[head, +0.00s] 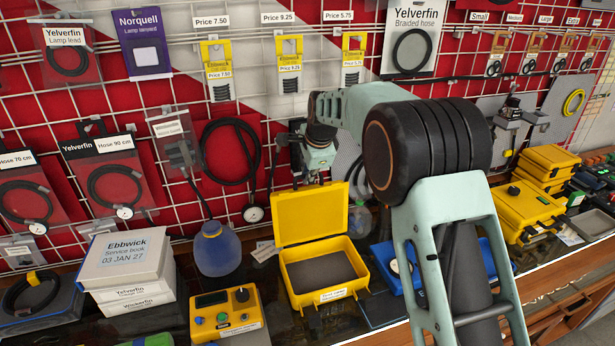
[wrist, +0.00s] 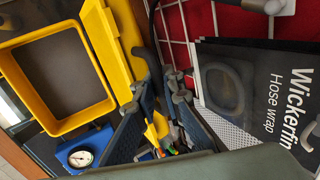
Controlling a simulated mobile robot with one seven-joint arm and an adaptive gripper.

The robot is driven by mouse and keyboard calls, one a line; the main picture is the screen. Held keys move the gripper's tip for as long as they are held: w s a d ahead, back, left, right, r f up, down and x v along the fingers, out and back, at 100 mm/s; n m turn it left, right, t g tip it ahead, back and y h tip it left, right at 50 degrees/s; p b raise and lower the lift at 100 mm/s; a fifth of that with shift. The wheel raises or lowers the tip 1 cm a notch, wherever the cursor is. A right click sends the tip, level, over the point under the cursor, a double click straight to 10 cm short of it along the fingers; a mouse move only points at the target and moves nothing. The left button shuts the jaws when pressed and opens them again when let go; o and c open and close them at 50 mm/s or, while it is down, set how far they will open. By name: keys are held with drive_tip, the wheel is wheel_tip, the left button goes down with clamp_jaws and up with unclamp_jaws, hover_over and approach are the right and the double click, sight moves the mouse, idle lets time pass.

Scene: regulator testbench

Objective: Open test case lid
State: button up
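The yellow test case (head: 354,289) stands on the counter with a dark grey inside and a label on its front. Its lid (head: 310,214) is swung up and stands roughly upright at the back. In the wrist view the case (wrist: 62,125) is at upper left, with the lid (wrist: 104,42) seen nearly edge-on beside it. My gripper (head: 318,170) is above and behind the lid's right part in the head view, partly hidden by the lid. In the wrist view my dark fingers (wrist: 160,80) are right of the lid, apparently clear of it; their opening is unclear.
A yellow control box (head: 226,314), a blue jug (head: 217,250) and a stack of white boxes (head: 127,262) stand to the left. A blue tray with a gauge (head: 392,266) is close on the right. Behind is a wire grid wall with hanging packs.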

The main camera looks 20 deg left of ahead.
drive_tip(key=shift+o, duration=0.7)
drive_tip(key=shift+r, duration=0.35)
drive_tip(key=shift+f, duration=0.25)
drive_tip(key=v, duration=1.2)
drive_tip(key=shift+s, duration=0.1)
